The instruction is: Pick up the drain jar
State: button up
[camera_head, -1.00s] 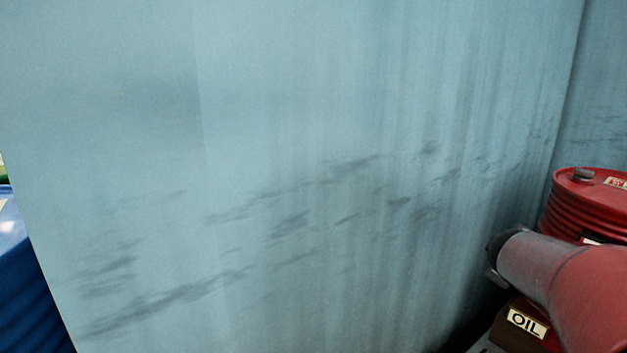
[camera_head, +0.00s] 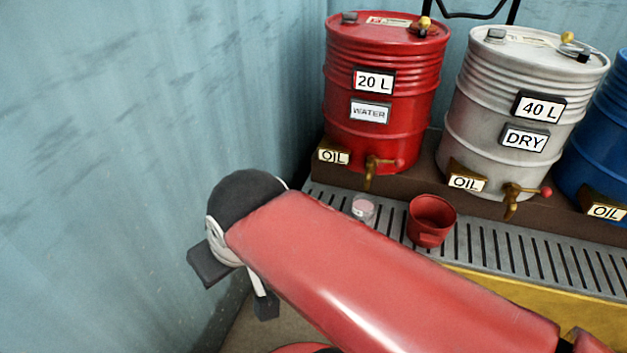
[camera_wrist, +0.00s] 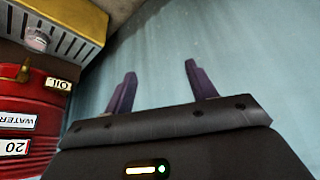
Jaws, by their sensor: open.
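A small clear jar with a pinkish top (camera_head: 363,208), which looks like the drain jar, stands on the slotted metal grate (camera_head: 480,243) below the red drum's brass tap. My arm hides part of its lower side. It also shows at the upper left of the wrist view (camera_wrist: 37,40). My gripper (camera_head: 236,284) is at the left in the head view, beside the blue wall and apart from the jar. In the wrist view its two fingers (camera_wrist: 160,72) are spread, with nothing between them.
A red cup (camera_head: 431,220) stands on the grate right of the jar. Behind are a red water drum (camera_head: 384,130), a grey drum (camera_head: 497,160) and a blue drum (camera_head: 597,150). Brass taps (camera_head: 370,172) jut over the grate. The blue wall (camera_head: 120,180) is close on the left.

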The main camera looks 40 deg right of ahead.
aim_at(362, 208)
jog(key=z, duration=1.75)
